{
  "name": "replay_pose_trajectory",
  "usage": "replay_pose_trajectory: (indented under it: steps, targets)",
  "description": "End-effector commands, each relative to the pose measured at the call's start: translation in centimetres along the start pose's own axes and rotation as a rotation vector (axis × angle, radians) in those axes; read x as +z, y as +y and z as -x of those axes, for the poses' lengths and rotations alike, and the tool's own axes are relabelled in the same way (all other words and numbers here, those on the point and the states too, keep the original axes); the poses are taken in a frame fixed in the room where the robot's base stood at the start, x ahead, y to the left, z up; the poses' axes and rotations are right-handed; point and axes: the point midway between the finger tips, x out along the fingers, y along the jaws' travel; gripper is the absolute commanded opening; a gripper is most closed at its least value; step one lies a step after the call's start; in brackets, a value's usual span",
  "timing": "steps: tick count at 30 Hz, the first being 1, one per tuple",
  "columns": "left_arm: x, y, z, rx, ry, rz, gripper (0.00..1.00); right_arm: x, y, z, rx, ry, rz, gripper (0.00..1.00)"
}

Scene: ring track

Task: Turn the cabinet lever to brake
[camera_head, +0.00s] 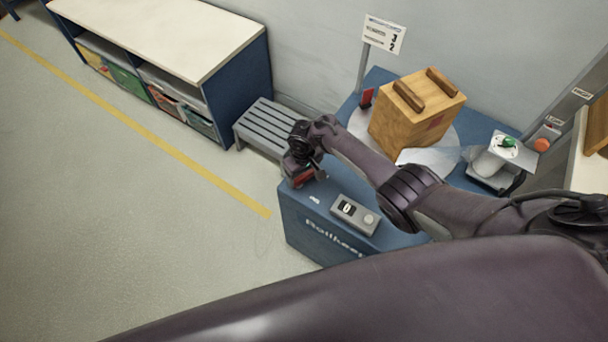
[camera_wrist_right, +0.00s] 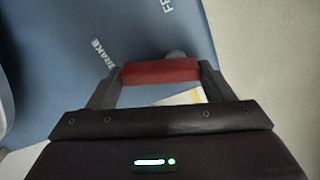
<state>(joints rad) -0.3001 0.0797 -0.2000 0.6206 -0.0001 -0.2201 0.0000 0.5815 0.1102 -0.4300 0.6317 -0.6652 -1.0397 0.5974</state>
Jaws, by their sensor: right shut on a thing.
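The blue cabinet (camera_head: 300,225) stands at the centre right. The lever's red grip (camera_wrist_right: 160,71) lies between the fingers of my right gripper (camera_wrist_right: 158,85), which is shut on it. A grey round part shows just behind the red grip. The word BRAKE (camera_wrist_right: 109,58) is printed on the blue surface to its upper left, and a partly cut-off word starting FR (camera_wrist_right: 166,6) is farther up. In the head view my right gripper (camera_head: 303,178) is at the cabinet's left edge, partly covering the lever. I cannot tell the lever's exact angle. My left gripper is not in view.
A wooden box (camera_head: 415,115) stands on a pale disc on the cabinet. A grey box with a dial (camera_head: 355,214) sits near its front edge. A slatted bench (camera_head: 268,125) and a shelf unit (camera_head: 165,35) are to the left. The left floor is clear.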

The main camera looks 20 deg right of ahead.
Motion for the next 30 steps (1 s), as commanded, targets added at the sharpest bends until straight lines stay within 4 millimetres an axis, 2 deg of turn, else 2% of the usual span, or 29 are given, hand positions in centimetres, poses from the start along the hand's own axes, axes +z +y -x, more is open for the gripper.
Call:
replay_pose_trajectory:
  steps: [12,30]
  targets:
    - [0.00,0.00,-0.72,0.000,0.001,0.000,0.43,-0.39,-0.09,-0.16,-0.001,-0.003,0.282,0.52]
    - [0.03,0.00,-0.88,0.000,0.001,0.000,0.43,-0.50,-0.09,-0.10,0.000,-0.005,0.370,0.52]
